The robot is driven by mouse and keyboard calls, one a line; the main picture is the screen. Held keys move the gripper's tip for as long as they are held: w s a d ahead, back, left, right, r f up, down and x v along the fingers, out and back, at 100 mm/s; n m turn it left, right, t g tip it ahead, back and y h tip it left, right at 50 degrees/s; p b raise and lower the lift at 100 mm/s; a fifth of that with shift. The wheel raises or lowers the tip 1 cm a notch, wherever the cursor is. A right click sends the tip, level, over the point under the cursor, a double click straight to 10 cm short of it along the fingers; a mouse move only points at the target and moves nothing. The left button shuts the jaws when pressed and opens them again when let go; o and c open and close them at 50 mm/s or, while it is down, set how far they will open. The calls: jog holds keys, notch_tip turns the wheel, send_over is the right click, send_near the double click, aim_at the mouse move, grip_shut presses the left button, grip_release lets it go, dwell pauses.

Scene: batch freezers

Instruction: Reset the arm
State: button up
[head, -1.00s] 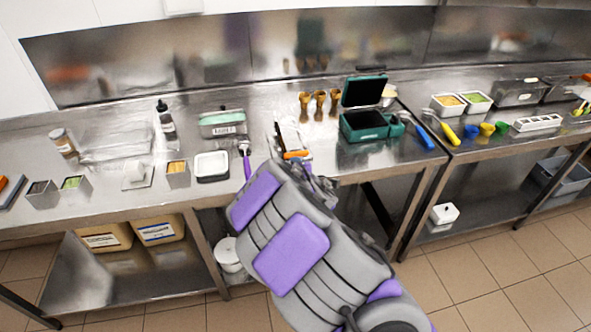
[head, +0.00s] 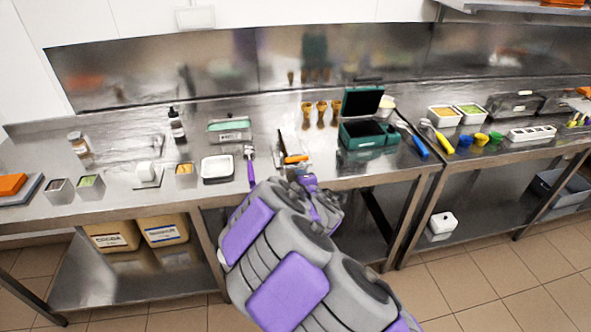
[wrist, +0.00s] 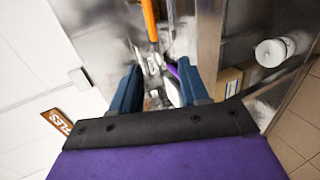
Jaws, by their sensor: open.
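My arm reaches up from the lower right in the head view, with purple pads on grey links. My gripper (head: 308,184) is at the front edge of the steel counter (head: 110,192), and its fingers are mostly hidden there by the wrist. In the wrist view my gripper (wrist: 158,88) shows two dark blue fingers spread apart with nothing held between them. An orange-handled tool (head: 294,159) lies on the counter just beyond the gripper. Its orange handle also shows in the wrist view (wrist: 149,20).
A purple-handled scoop (head: 250,168) and a white tray (head: 217,170) lie left of the gripper. An open green case (head: 362,137) stands behind right, with a blue-handled tool (head: 418,145) beside it. Cocoa containers (head: 112,236) sit on the lower shelf. The floor at right is clear.

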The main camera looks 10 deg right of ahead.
jog(key=s+d+r+m+g+h, duration=0.25)
jog(key=s+d+m, duration=0.3)
jog(key=s, duration=0.35)
jog(key=s+d+r+m+g+h, duration=0.2)
jog(key=s+d+r+m+g, duration=0.2)
jog(key=s+m, duration=0.35)
jog(key=s+a+r+m+g+y, duration=0.1)
jog(key=s+a+g, duration=0.3)
jog(key=s, duration=1.2)
jog(key=s+a+r+m+g+y, duration=0.1)
jog(key=s+a+m+g+y, duration=0.2)
jog(key=s+a, duration=0.4)
jog(key=s+m+g, duration=0.1)
jog(key=s, duration=0.7)
jog(key=shift+s+a+g+y, duration=0.3)
jog(key=shift+s+g+y, duration=0.05)
jog(key=shift+s, duration=0.05)
